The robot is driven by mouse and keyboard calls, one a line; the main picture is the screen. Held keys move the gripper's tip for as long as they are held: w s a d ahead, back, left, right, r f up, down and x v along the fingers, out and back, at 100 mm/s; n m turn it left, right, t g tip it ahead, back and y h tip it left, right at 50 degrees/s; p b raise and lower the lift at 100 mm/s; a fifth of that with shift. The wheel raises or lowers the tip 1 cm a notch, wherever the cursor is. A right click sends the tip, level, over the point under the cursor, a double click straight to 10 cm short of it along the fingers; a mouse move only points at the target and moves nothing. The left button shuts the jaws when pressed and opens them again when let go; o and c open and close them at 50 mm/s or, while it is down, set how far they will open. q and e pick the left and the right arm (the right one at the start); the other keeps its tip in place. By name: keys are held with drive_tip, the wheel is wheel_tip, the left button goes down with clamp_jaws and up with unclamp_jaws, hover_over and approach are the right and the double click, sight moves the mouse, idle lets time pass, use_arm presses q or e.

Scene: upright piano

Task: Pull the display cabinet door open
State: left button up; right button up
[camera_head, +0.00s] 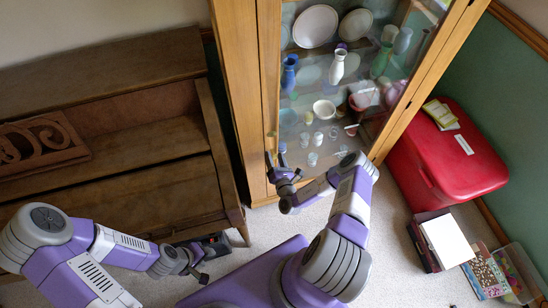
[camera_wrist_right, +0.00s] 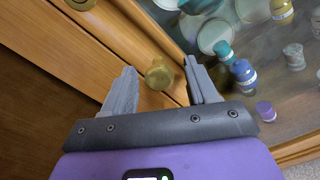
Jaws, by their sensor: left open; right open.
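The wooden display cabinet (camera_head: 240,70) stands at the back, with a glass-panelled door (camera_head: 300,120) that looks closed. A round brass knob (camera_wrist_right: 158,76) sits on the wooden door frame in the right wrist view. My right gripper (camera_head: 272,160) is at the cabinet's lower left front. In the right wrist view, its open fingers (camera_wrist_right: 160,84) lie on either side of the knob, with gaps visible; I cannot tell if either touches it. My left gripper (camera_head: 200,268) is open and empty, low near the floor, well away from the cabinet.
Plates, vases and bottles stand behind the glass. An upright wooden piano (camera_head: 110,130) fills the left. A red chest (camera_head: 450,160) stands right of the cabinet, with books (camera_head: 447,240) and boxes on the floor before it. Carpet (camera_head: 400,280) in front is partly clear.

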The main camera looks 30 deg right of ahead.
drive_tip(key=shift+w+d, duration=0.1)
drive_tip(key=shift+w, duration=0.4)
clamp_jaws()
drive_tip(key=shift+s, duration=0.1)
